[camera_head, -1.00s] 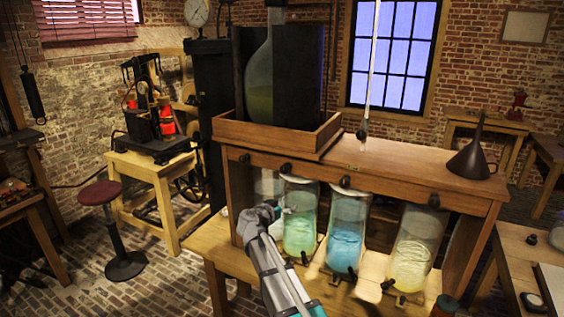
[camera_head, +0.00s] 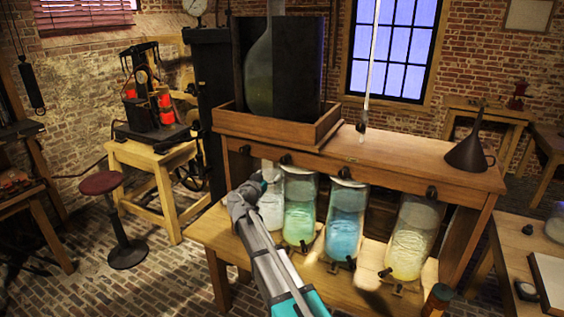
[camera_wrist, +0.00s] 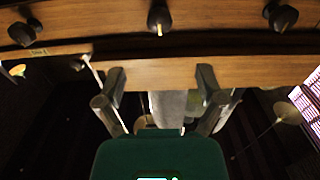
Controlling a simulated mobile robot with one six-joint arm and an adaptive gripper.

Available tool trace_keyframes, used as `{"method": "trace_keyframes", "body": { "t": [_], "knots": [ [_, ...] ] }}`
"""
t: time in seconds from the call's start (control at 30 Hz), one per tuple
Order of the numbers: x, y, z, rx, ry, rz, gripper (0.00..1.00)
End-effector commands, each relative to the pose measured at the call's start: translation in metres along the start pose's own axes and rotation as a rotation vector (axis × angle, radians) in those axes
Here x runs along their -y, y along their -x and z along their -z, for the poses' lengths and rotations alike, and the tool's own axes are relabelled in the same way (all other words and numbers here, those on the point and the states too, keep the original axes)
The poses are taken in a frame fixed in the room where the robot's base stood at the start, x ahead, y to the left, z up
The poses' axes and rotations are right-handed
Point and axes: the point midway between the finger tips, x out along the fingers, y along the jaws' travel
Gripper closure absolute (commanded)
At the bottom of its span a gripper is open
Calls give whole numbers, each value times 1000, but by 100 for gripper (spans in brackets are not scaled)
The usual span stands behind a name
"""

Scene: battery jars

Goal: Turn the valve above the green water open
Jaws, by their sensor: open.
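The valve above the green water (camera_head: 286,159) is a dark knob on the front rail of the wooden stand. It appears to be the middle knob in the wrist view (camera_wrist: 160,18), where a small yellow mark shows on it. The jar of green water (camera_head: 299,215) stands below. My gripper (camera_head: 256,184) is in front of the pale jar at the left, lower than the valve and to its left.
Other knobs sit above the pale jar (camera_head: 271,208), the blue jar (camera_head: 345,222) and the yellow jar (camera_head: 413,238). A funnel (camera_head: 470,153) stands on the stand's right end. A stool (camera_head: 120,220) is on the floor at left.

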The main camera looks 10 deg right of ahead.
Motion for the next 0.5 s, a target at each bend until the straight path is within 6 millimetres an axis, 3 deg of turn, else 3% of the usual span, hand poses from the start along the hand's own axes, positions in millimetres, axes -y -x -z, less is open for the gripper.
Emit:
{"method": "trace_keyframes", "body": {
  "t": [0.5],
  "knots": [
    [1,-70,0,0,0,-2,12]
  ]
}}
